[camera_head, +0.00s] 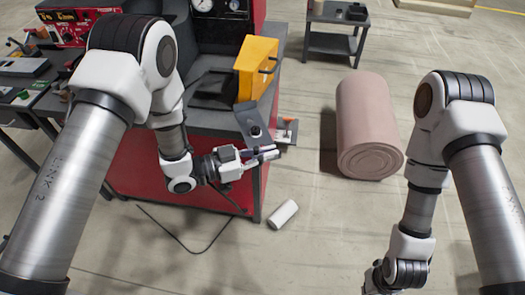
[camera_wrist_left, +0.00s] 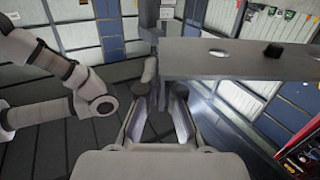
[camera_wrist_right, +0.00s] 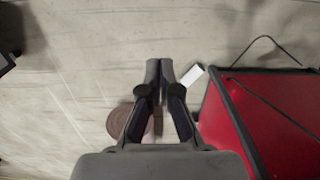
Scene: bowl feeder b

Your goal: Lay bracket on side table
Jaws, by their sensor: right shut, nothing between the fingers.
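A grey plate with a dark knob, which looks like the bracket (camera_head: 249,117), is at the right front corner of the red machine. My right gripper (camera_wrist_right: 159,72) is shut and empty above the floor, only partly visible at the bottom of the head view. A small grey table (camera_head: 330,43), probably the side table, stands at the back.
A yellow box (camera_head: 257,66) stands on the red machine (camera_head: 150,165). A large pink roll (camera_head: 366,120) lies on the floor to the right, and a white cylinder (camera_head: 283,214) lies in front. A workbench is at the far left. Floor between machine and roll is mostly clear.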

